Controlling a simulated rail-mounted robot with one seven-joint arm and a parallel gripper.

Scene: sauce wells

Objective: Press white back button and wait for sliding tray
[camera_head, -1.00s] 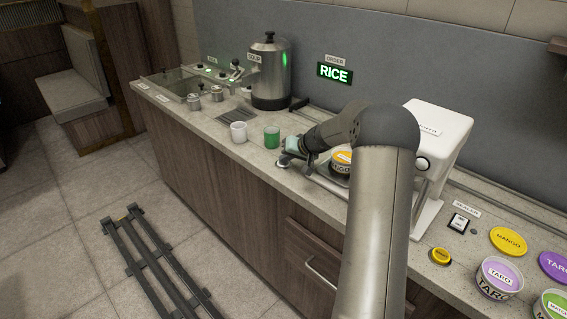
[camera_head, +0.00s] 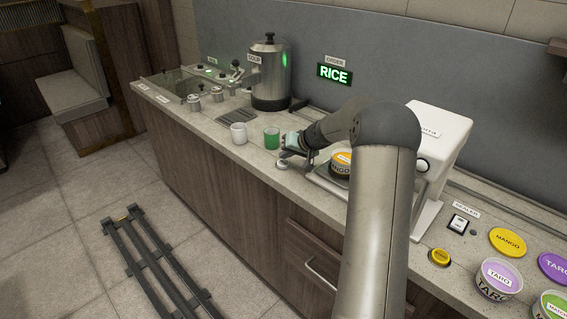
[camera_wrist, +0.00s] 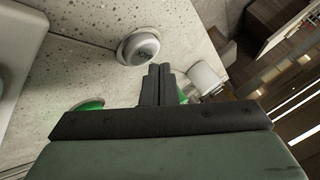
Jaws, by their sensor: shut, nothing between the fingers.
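A round white button (camera_head: 282,165) with a grey rim sits on the counter near its front edge, just in front of my gripper (camera_head: 291,153). In the wrist view the white button (camera_wrist: 139,46) lies up and left of my shut, empty fingertips (camera_wrist: 160,70), with a visible gap in the picture. I cannot tell the fingertips' height above it. A flat metal tray (camera_head: 322,181) shows to the right, with a mango cup (camera_head: 341,166) on it beside the white sealer machine (camera_head: 440,138). My arm hides part of the tray and machine.
A yellow button (camera_head: 440,257), a mango lid (camera_head: 507,242) and a taro cup (camera_head: 497,279) are at the right. A large pot (camera_head: 270,72) stands at the back.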

